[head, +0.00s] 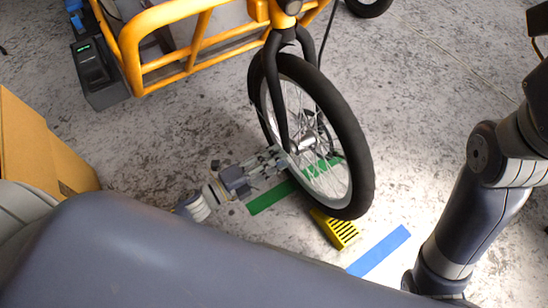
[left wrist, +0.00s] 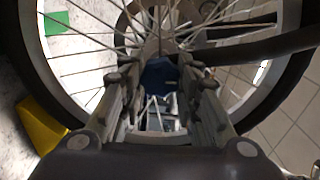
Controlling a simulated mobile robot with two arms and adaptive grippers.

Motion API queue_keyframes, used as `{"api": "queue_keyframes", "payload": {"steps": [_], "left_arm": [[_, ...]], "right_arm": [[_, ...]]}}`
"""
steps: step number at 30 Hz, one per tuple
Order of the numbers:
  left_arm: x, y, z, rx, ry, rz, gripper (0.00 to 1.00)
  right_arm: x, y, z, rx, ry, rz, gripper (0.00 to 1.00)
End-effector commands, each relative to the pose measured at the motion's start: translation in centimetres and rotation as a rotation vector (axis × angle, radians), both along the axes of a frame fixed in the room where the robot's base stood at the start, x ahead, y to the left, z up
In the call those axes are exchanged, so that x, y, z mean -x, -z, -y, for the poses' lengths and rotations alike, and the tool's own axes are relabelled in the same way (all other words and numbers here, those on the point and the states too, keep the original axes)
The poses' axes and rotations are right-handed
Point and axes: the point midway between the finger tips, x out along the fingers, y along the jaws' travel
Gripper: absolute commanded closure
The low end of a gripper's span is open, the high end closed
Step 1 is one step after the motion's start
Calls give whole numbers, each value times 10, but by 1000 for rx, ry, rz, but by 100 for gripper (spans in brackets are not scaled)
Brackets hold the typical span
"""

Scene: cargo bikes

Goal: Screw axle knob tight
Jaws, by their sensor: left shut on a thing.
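The front wheel (head: 352,140) of the yellow cargo bike stands upright in its black fork (head: 275,90). My left gripper (head: 282,158) reaches the hub from the left, low beside the fork end. In the left wrist view, a dark blue axle knob (left wrist: 159,76) sits between the two fingers of my left gripper (left wrist: 158,88), in front of the hub and spokes. The fingers are shut on the knob and partly cover it. In the head view the knob is hidden by the gripper. My right arm comes in at the right; its gripper is out of view.
A yellow wheel chock (head: 335,229) lies against the bottom of the wheel and also shows in the left wrist view (left wrist: 42,126). Green tape (head: 270,197) and blue tape (head: 379,251) mark the floor. A cardboard box (head: 40,145) stands at the left. The floor between is clear.

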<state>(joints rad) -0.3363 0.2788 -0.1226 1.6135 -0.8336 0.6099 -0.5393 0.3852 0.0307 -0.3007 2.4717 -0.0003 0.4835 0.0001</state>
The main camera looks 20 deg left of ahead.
Motion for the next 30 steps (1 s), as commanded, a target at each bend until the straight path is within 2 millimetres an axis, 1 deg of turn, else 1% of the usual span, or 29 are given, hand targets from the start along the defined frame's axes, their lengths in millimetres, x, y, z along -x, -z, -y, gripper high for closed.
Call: {"api": "queue_keyframes", "payload": {"steps": [8,20,21,23,24,30], "left_arm": [[0,1,0,-53,1,40,94],[0,1,0,-57,1,44,94],[0,1,1,-57,1,44,68],[0,1,0,-57,1,43,54],[0,1,0,-57,1,43,49],[0,0,0,-56,1,42,49]], "right_arm": [[-2,1,0,1,1,-6,60],[-3,1,0,0,1,-9,60],[-3,1,0,0,1,-9,60],[-3,1,0,0,1,-9,60],[-3,1,0,0,1,-9,60],[-3,1,0,1,1,-10,60]]}}
